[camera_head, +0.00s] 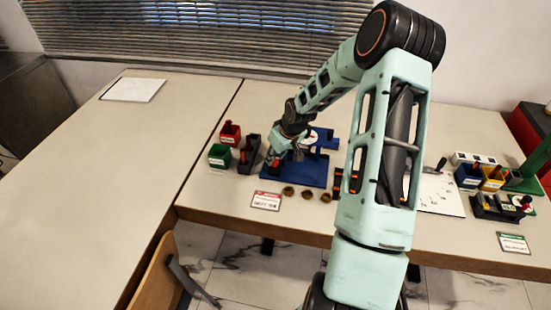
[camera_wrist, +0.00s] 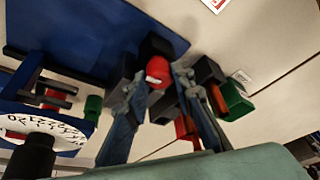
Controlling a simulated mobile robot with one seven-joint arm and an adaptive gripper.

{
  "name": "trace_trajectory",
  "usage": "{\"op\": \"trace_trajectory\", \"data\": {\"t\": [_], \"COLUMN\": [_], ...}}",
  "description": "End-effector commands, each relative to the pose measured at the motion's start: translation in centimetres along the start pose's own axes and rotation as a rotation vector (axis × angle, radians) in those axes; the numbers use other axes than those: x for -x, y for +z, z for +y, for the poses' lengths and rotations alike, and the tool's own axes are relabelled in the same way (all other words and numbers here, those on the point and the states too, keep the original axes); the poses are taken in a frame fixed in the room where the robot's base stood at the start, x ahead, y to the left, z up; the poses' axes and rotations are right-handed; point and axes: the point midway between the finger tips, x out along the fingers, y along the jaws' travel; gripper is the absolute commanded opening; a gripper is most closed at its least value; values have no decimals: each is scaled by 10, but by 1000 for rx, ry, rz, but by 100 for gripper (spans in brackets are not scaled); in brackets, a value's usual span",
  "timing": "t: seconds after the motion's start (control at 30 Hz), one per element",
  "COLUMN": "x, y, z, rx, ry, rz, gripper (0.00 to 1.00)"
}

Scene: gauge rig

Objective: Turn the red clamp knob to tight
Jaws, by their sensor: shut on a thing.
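The red clamp knob (camera_wrist: 157,70) shows in the wrist view as a rounded red end on a black block (camera_wrist: 157,46) at the blue rig's edge. My gripper (camera_wrist: 160,78) has one fingertip on each side of the knob and is shut on it. In the head view my gripper (camera_head: 278,154) reaches down onto the left part of the blue rig base (camera_head: 311,174), and the knob is mostly hidden there. The white dial gauge (camera_wrist: 45,126) sits at the lower left of the wrist view. I cannot read the knob's turn or any tightness mark.
A red bin (camera_head: 230,134), a green bin (camera_head: 219,156) and a dark holder (camera_head: 248,153) stand close left of the rig. Several small brown round pieces (camera_head: 306,194) and a label card (camera_head: 266,200) lie in front. The left table (camera_head: 130,160) is mostly clear.

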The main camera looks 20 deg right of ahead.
Motion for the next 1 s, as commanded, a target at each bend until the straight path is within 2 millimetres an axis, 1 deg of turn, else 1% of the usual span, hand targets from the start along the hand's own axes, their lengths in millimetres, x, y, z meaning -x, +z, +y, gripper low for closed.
{"op": "trace_trajectory", "data": {"t": [0.03, 0.2, 0.53, 0.57, 0.6, 0.87, 1.0], "x": [-4, -2, 0, 0, 0, 0, 7], "y": [2, 1, 1, 1, 1, 0, 0], "z": [0, -1, 0, 0, 0, 0, 0], "rx": [-20, -86, -101, -101, -101, -99, -100], "ry": [13, 38, 41, 41, 41, 41, 42], "rz": [-1, 0, -1, -1, -1, 0, 1], "gripper": [0, 0, 0, 25, 29, 30, 30]}}
